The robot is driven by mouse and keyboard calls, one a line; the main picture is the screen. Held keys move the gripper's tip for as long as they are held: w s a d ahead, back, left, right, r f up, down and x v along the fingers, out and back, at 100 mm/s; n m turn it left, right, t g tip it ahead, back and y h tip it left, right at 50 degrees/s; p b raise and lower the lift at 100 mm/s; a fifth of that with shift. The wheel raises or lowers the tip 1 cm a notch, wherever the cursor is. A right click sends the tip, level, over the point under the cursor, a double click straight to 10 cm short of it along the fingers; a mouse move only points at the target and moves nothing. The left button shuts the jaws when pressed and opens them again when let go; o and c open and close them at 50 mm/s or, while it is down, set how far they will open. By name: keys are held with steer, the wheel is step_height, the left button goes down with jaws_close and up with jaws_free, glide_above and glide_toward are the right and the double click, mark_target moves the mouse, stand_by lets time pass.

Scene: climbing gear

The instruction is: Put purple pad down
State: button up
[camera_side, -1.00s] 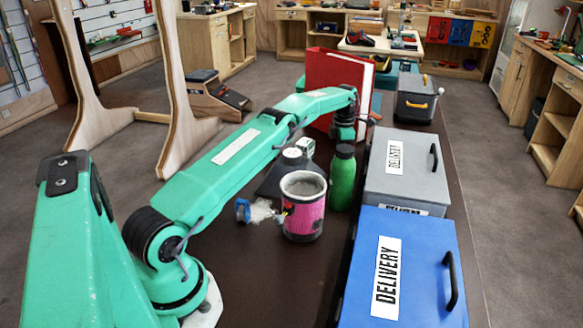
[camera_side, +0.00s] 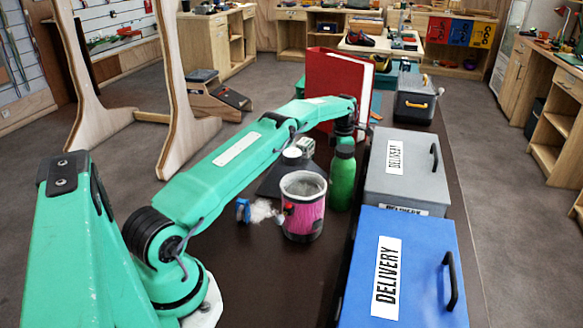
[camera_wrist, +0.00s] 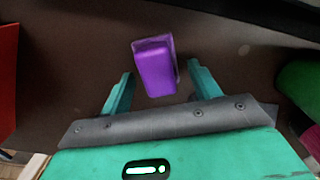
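The purple pad (camera_wrist: 155,72) is a small block lying on the dark table top in the wrist view. My gripper (camera_wrist: 160,69) is open, with one finger to each side of the pad. A gap of bare table shows between each finger and the pad, so neither finger appears to touch it. In the side view, my gripper's fingers and the pad are hidden behind the green bottle.
The green bottle (camera_side: 342,178) and pink mug (camera_side: 303,210) stand close in front of my gripper. A red binder (camera_side: 345,75) stands behind. Grey (camera_side: 425,170) and blue (camera_side: 425,250) delivery boxes line the right. Bare table (camera_side: 265,270) shows at front left.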

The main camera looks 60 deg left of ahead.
steer(key=shift+r, duration=3.95)
